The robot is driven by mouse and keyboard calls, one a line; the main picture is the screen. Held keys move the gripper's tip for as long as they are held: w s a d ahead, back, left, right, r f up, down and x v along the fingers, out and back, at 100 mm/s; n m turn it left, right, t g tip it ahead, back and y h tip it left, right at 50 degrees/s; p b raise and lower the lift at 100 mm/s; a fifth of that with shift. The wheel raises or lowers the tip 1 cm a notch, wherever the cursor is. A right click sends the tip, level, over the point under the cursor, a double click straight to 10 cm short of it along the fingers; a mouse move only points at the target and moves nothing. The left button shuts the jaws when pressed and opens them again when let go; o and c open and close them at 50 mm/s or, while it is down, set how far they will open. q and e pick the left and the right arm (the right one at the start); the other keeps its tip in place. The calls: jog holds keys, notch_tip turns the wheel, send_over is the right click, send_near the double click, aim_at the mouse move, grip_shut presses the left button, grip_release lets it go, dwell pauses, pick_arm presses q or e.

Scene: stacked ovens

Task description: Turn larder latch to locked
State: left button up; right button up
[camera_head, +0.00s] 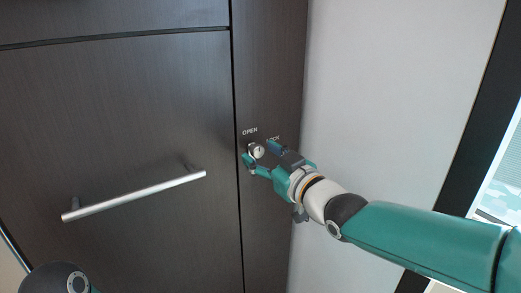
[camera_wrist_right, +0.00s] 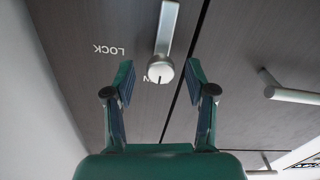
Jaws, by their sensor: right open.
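The larder latch (camera_head: 258,150) is a small silvery round knob on the dark panel strip right of the door, under the printed words OPEN and LOCK. In the right wrist view, the latch (camera_wrist_right: 160,69) shows a round end with a dark mark and a grey bar running up from it. LOCK reads upside down to its left; OPEN is mostly hidden behind the knob. My right gripper (camera_head: 259,156) is at the latch, and partly covers LOCK. In the wrist view the right gripper (camera_wrist_right: 160,82) is open, one finger on each side of the knob, with gaps visible. My left gripper is out of view.
The dark door (camera_head: 120,110) carries a long silver bar handle (camera_head: 135,195) left of the latch. A pale wall (camera_head: 390,90) lies to the right, with a dark frame (camera_head: 480,120) beyond it. The space before the door is clear.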

jog(key=shift+x, duration=0.95)
grip_shut()
